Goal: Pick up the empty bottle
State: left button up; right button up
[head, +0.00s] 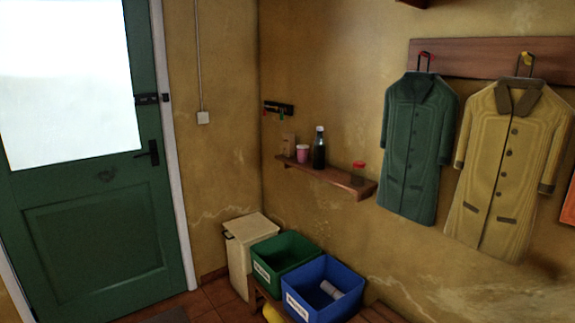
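A dark green bottle (319,152) with a pale top stands upright on a small wooden wall shelf (335,180) in the head view. I cannot tell whether it is empty. It stands between a pink cup (302,154) on its left and a red-lidded jar (358,173) farther right. Neither of my grippers shows in this view.
A brown packet (288,146) stands at the shelf's left end. Below are a cream bin (250,226), a labelled green box (262,272) and a blue box (297,307) holding a whitish cylinder (331,289). Coats (417,150) hang on the right; a green door (95,225) is left.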

aim_at(319, 146)
jog(key=i+j+z, duration=0.25)
jog(key=i+z, duration=0.2)
jog(key=i+j+z, duration=0.1)
jog(key=z, duration=0.35)
jog(key=j+z, duration=0.25)
jog(key=z, duration=0.2)
jog(key=i+j+z, duration=0.1)
jog(key=j+z, duration=0.15)
jog(key=z, duration=0.2)
jog(key=j+z, duration=0.2)
jog(key=z, duration=0.25)
